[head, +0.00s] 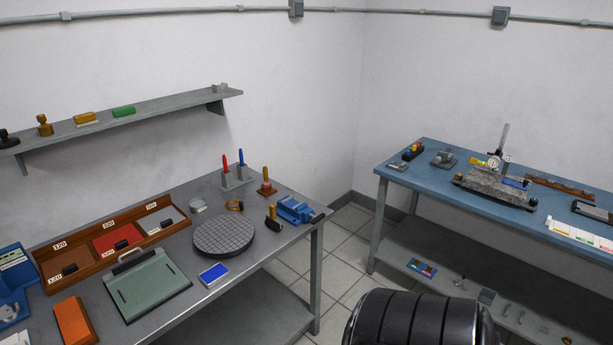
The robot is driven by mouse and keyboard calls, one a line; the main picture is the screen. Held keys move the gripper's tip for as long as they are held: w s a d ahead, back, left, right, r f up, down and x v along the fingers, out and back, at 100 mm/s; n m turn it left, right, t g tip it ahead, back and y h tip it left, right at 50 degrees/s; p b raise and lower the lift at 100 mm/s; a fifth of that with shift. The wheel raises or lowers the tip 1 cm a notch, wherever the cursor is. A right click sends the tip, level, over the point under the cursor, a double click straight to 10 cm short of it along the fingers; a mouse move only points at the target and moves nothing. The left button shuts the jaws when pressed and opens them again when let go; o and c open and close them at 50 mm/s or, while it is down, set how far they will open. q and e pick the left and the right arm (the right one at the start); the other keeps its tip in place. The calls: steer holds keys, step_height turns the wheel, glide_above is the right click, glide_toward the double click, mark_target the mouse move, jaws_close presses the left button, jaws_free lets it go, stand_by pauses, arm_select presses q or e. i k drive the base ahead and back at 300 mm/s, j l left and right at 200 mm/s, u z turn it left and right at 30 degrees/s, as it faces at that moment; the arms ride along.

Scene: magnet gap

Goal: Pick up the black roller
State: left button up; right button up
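A small dark cylinder with a yellowish upright handle, which looks like the black roller (274,225), is on the grey bench near its right end. It sits between the round grid-marked plate (224,236) and the blue vise (297,210). It is small in the picture, so its exact shape is hard to tell. Neither of my grippers is in view.
The grey bench (190,310) also holds a compartment tray (92,275), a green board (148,284), a blue pad (214,274) and a red-and-blue-handled tool stand (235,178). A wall shelf (160,110) hangs above. A blue bench (440,180) stands right, across open floor.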

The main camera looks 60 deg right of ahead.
mark_target(271, 221)
steer(key=z, duration=1.75)
steer(key=i+l+u, duration=0.15)
steer(key=u, duration=0.3)
steer(key=i+l+u, duration=0.1)
steer(key=l+u, duration=0.15)
steer(key=u, duration=0.2)
steer(key=i+l+u, duration=0.1)
steer(key=l+u, duration=0.2)
steer(key=u, duration=0.15)
